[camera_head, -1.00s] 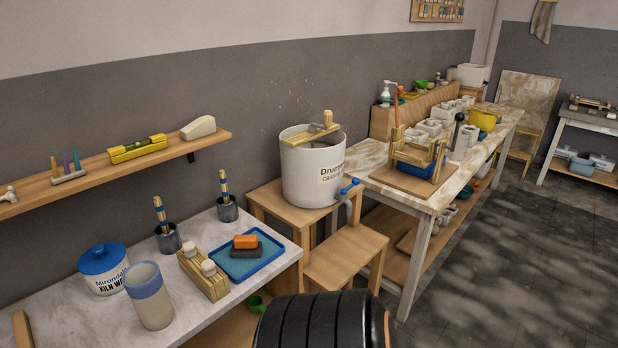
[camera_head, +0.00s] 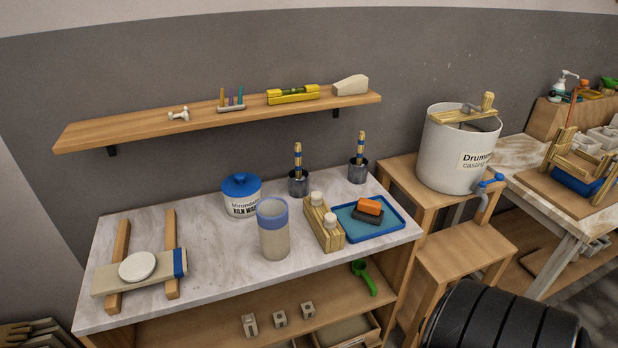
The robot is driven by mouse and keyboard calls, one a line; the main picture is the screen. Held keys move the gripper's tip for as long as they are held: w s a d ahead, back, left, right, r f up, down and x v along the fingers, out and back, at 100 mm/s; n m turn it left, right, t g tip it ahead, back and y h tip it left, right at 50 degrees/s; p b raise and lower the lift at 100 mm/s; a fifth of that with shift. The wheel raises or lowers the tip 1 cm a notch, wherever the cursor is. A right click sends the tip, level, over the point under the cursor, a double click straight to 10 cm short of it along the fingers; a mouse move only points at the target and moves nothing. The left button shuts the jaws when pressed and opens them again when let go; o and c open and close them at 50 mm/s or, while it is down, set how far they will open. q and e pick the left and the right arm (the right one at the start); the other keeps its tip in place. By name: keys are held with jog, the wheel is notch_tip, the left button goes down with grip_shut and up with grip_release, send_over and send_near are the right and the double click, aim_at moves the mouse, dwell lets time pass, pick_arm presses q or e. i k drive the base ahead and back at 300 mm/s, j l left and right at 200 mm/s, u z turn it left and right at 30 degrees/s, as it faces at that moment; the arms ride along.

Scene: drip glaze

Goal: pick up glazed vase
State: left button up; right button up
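The glazed vase (camera_head: 274,232) is a tall grey-beige cylinder with a blue glazed band around its top. It stands upright near the front middle of the marble-look table (camera_head: 215,279). The white kiln wash tub (camera_head: 241,203) with a blue lid stands just behind it to the left. A wooden block with white-topped pieces (camera_head: 324,226) stands close on its right. Neither of my grippers shows in the view. A black ribbed part at the lower right may be mine.
At the table's left, a board with a white disc (camera_head: 137,267) lies across two wooden bars. A blue tray (camera_head: 369,219) with sponges and two brush cups (camera_head: 298,183) stand right and behind. A wall shelf (camera_head: 221,119) hangs above. A drum (camera_head: 459,148) stands on a stand at right.

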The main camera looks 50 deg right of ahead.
aim_at(272, 214)
jog(key=z, duration=1.2)
